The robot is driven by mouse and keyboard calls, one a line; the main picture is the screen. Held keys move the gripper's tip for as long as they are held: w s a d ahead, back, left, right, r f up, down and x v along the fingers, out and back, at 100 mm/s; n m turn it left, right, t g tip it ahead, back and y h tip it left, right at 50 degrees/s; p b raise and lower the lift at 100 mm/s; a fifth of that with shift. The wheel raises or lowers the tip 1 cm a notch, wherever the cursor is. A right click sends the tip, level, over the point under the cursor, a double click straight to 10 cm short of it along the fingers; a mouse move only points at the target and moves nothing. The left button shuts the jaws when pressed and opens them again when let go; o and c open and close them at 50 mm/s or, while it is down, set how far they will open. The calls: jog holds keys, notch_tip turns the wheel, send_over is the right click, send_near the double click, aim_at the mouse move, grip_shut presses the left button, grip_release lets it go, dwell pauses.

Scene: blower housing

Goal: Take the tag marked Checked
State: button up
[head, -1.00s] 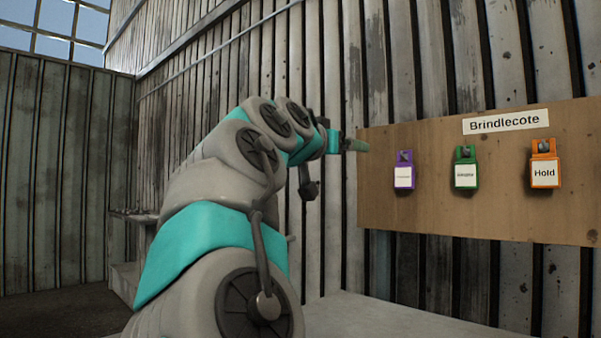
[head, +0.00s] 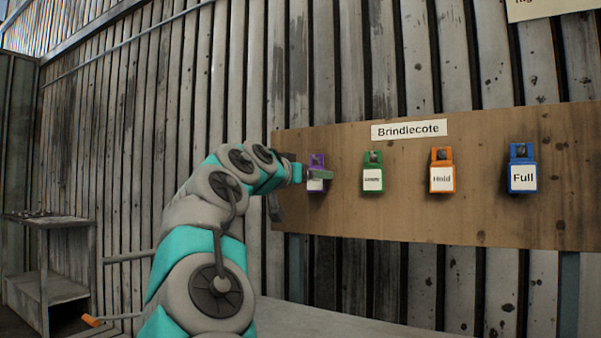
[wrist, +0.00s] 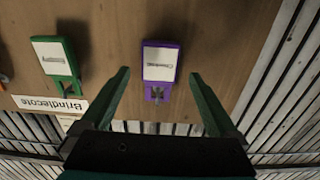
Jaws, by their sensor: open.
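The purple tag (wrist: 160,66) has a white label that reads Checked, upside down in the wrist view. It hangs on a peg on the wooden board (head: 300,218), at the left end of the row. In the head view the purple tag (head: 317,160) is partly hidden behind my gripper (head: 312,173). In the wrist view my gripper (wrist: 159,76) is open, with one finger on each side of the purple tag and a gap to both. I cannot tell how far the fingertips are from the board.
A green tag (head: 372,172), which reads Empty in the wrist view (wrist: 55,60), hangs beside the purple one. An orange Hold tag (head: 441,170) and a blue Full tag (head: 522,168) hang further right. A Brindlecote sign (head: 409,130) is above. A grey stand (head: 55,262) is far left.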

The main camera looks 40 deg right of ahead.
jog(key=shift+w+d, duration=0.15)
jog(key=shift+d, duration=0.45)
jog(key=c, duration=1.4)
jog(key=shift+r, duration=0.65)
jog(key=shift+a, duration=0.1)
jog(key=shift+b+v, duration=0.65)
jog(key=shift+v, duration=2.3)
